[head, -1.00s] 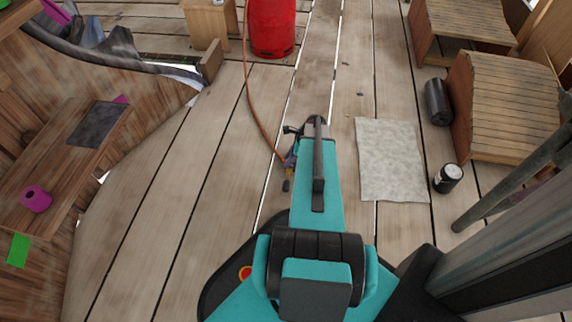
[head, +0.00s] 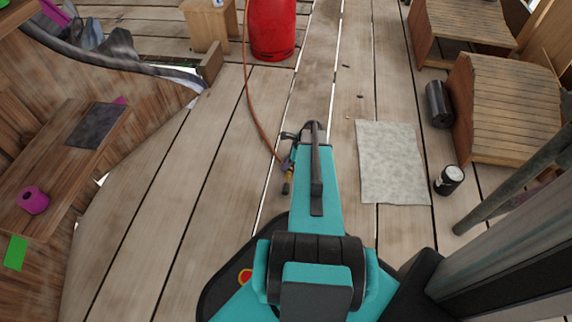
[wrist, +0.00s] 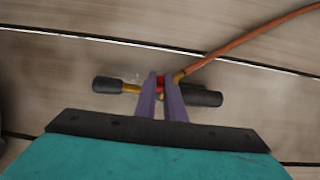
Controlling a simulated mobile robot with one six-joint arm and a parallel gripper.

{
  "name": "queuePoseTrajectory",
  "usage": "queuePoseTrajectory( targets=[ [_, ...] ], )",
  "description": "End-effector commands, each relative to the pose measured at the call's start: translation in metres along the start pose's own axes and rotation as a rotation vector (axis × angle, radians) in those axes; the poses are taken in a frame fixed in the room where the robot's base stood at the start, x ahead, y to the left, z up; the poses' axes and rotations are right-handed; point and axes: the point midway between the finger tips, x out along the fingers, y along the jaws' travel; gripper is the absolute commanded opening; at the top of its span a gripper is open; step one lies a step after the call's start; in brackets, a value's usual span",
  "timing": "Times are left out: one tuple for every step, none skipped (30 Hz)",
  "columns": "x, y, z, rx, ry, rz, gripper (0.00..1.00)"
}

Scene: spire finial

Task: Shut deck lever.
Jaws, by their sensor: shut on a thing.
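A torch-like fitting with a black end (wrist: 107,85), a brass tube (wrist: 131,88) and a thick black grip (wrist: 205,96) lies on the deck boards in the wrist view. A small red part (wrist: 160,82), which I take as the deck lever, sits in its middle. My gripper (wrist: 161,78) has its two purple fingers shut on this red part, which shows between the tips. The lever's angle is hidden by the fingers. In the head view my arm covers much of the fitting, and its brass and black end (head: 286,186) shows left of the arm.
An orange hose (head: 252,110) runs from the fitting to a red gas cylinder (head: 271,30). A grey mat (head: 391,165), a dark can (head: 449,180) and a black roll (head: 438,104) lie to the right. A wooden bench (head: 60,170) stands left.

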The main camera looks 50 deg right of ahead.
Motion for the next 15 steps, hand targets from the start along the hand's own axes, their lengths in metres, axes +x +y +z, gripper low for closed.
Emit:
queuePoseTrajectory(
  targets=[
    [-0.0005, -0.0017, -0.0007, 0.0, -0.002, -0.001, 0.0],
    [-0.0007, -0.0019, -0.0009, 0.0, -0.005, -0.001, 0.0],
    [-0.001, -0.0023, -0.0013, 0.001, -0.009, -0.001, 0.0],
    [-0.0013, -0.0024, -0.0016, 0.001, -0.012, -0.001, 0.0],
    [-0.0016, -0.0025, -0.002, 0.002, -0.017, -0.001, 0.0],
    [-0.002, -0.0027, -0.0027, 0.002, -0.023, -0.001, 0.0],
    [-0.0024, -0.0028, -0.0031, 0.002, -0.03, -0.002, 0.0],
    [-0.0028, -0.0029, -0.0035, 0.002, -0.038, -0.002, 0.0],
    [-0.0034, -0.003, -0.004, 0.003, -0.049, -0.002, 0.0],
    [-0.0038, -0.0031, -0.0044, 0.003, -0.059, -0.002, 0.0],
    [-0.0043, -0.0032, -0.0047, 0.002, -0.07, -0.002, 0.0],
    [-0.0049, -0.0033, -0.0057, 0.003, -0.085, -0.002, 0.0],
    [-0.0054, -0.0034, -0.0064, 0.004, -0.099, -0.002, 0.0],
    [-0.0057, -0.0034, -0.0073, 0.004, -0.112, -0.002, 0.0],
    [-0.0061, -0.0033, -0.008, 0.004, -0.133, -0.002, 0.0]
  ],
)
